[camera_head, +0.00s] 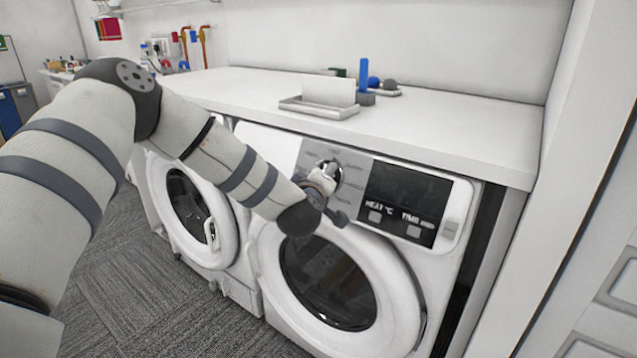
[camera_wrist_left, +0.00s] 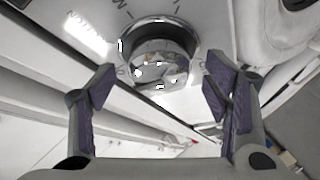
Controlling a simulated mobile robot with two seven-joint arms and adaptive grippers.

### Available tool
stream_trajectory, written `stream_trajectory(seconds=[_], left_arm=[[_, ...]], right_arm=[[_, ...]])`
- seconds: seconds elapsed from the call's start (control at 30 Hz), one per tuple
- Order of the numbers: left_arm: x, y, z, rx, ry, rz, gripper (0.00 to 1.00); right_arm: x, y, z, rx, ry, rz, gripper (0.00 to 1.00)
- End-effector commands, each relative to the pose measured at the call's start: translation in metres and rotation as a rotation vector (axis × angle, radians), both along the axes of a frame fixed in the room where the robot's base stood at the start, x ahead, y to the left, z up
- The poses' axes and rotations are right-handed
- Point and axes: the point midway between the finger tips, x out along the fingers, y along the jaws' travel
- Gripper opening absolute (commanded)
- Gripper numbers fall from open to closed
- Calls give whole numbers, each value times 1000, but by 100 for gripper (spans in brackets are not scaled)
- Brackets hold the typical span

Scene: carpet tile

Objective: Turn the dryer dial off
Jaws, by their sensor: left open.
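The dryer (camera_head: 400,290) is the right-hand white machine under the counter. Its round chrome dial (camera_head: 329,172) sits on a grey panel left of a black display. In the left wrist view the dial (camera_wrist_left: 158,52) is large and shiny, just beyond the fingertips and between their lines. My left gripper (camera_wrist_left: 158,88) is open and empty, with purple-padded fingers apart on either side of the dial's near edge. In the head view my left gripper (camera_head: 322,185) is at the dial and partly covers it. The dial's pointer position cannot be read. My right gripper is not in view.
A second white front-loader (camera_head: 205,205) stands to the left. The white counter (camera_head: 450,125) above holds a tray (camera_head: 320,108) and small blue and dark items. A white cabinet side stands close on the right. Grey carpet (camera_head: 150,270) is clear in front.

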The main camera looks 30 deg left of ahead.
Motion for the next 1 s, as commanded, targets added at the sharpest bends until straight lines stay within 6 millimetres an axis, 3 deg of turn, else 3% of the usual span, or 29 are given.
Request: stream_trajectory(seconds=[0.3, 0.43, 1.0], left_arm=[[-73, -32, 20, -3, 0, -5, 70], [-92, -40, 24, -2, 2, -3, 70], [-101, -45, 21, 5, 16, -13, 70]], right_arm=[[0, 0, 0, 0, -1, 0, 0], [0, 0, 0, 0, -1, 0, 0], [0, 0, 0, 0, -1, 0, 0]])
